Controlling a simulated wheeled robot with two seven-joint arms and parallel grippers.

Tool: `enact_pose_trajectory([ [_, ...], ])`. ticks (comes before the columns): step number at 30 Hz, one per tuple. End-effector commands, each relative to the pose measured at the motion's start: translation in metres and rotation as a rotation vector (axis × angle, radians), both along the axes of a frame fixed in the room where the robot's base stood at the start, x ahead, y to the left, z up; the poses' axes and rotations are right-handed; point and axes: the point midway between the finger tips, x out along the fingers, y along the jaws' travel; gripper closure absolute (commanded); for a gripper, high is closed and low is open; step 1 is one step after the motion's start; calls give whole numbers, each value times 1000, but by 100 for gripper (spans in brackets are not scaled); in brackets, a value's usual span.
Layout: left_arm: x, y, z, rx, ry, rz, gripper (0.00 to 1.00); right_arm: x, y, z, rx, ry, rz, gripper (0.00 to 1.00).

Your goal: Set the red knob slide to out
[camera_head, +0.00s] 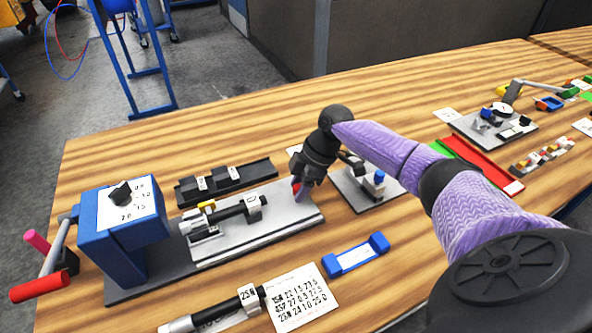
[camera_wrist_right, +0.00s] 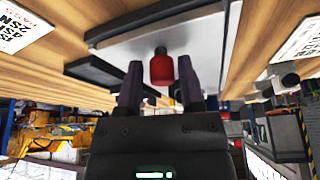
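The red knob (camera_head: 296,187) sits at the right end of the light grey slide plate (camera_head: 290,220), partly hidden by my right gripper. My right gripper (camera_head: 303,190) is at the knob. In the right wrist view the red knob (camera_wrist_right: 162,68) shows between and just beyond the two dark fingertips of my right gripper (camera_wrist_right: 160,72). The fingers are apart, with a gap visible on each side of the knob, so the gripper is open. I cannot tell whether a finger touches it. My left gripper is not in view.
A blue dial box (camera_head: 122,225) stands on the left of the fixture. A black rack (camera_head: 226,182) lies behind the plate. A small plate with a blue-topped part (camera_head: 378,178) is close right of my gripper. A blue holder (camera_head: 356,255) lies in front.

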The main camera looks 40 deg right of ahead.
Motion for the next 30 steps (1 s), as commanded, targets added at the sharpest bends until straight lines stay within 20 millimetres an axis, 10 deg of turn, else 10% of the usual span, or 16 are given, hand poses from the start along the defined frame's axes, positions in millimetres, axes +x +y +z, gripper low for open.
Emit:
enact_pose_trajectory([
  [11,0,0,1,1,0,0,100,0,0,3,2,0,2,34],
  [21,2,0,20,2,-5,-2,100,-14,-26,76,0,-2,1,34],
  [30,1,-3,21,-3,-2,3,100,-18,-32,92,1,0,0,34],
])
